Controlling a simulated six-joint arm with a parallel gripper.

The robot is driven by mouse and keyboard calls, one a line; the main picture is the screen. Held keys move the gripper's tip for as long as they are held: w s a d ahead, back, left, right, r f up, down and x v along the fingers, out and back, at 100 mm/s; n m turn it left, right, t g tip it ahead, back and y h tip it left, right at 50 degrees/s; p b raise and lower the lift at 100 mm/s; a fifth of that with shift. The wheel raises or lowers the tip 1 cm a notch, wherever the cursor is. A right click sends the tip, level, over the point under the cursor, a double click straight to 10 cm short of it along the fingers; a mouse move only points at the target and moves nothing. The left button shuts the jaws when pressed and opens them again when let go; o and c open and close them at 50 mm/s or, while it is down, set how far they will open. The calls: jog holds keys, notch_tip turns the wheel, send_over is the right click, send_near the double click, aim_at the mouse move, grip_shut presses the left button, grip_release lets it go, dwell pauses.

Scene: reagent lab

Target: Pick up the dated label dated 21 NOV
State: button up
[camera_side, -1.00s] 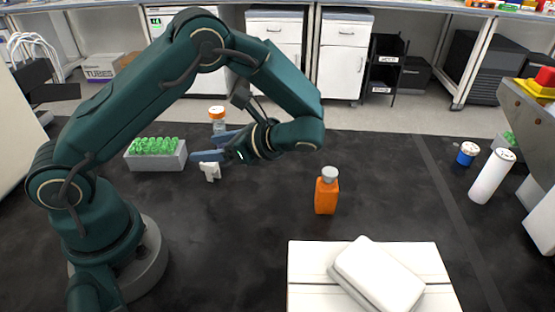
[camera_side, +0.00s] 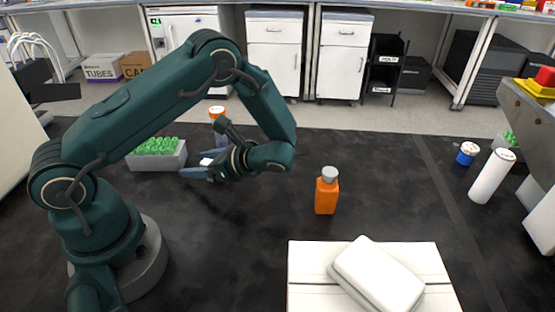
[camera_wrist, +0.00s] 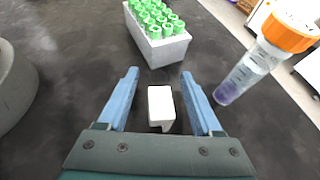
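A small white block-like piece (camera_wrist: 160,103), perhaps the dated label, stands on the dark bench between my fingers in the wrist view. No date can be read on it. In the side view, only a bit of white (camera_side: 206,161) shows between my fingers; the rest is hidden. My gripper (camera_wrist: 159,73) is open, with blue fingers on either side of the white piece and a gap on each side. In the side view my gripper (camera_side: 194,164) is low over the bench, near the tube rack.
A grey rack (camera_side: 172,161) of green-capped tubes lies just ahead of my fingers. An orange-capped tube (camera_wrist: 247,72) stands close on the right. An orange bottle (camera_side: 326,196) and a white box (camera_side: 305,270) are farther right. Bench between is clear.

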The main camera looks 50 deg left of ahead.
grip_shut()
jog(key=shift+r, duration=0.1)
